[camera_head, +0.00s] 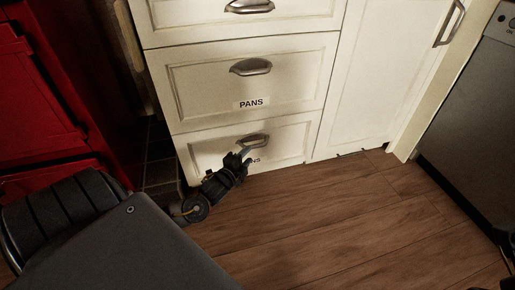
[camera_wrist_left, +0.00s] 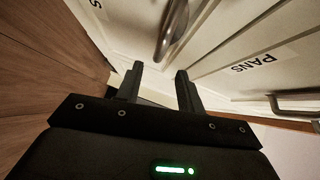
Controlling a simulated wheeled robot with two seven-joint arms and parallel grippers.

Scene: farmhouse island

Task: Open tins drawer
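The bottom drawer (camera_head: 290,140) of the white cabinet looks shut, flush with the drawer above. Its label (camera_head: 254,160) is partly covered by my left gripper, with only the end letters readable. Its metal cup handle (camera_head: 254,140) is just above the gripper's tip; it also shows in the left wrist view (camera_wrist_left: 172,30). My left gripper (camera_head: 247,156) is low in front of this drawer. In the left wrist view its two fingers (camera_wrist_left: 158,78) are apart with nothing between them, and the handle lies beyond the fingertips. My right gripper is not in view.
The PANS drawer (camera_head: 210,88) is above, with its own handle (camera_head: 250,67). A white cupboard door (camera_head: 365,80) is to the right, then a grey appliance (camera_head: 470,100). A red cabinet (camera_head: 35,110) stands at left. The wooden floor (camera_head: 330,215) in front is clear.

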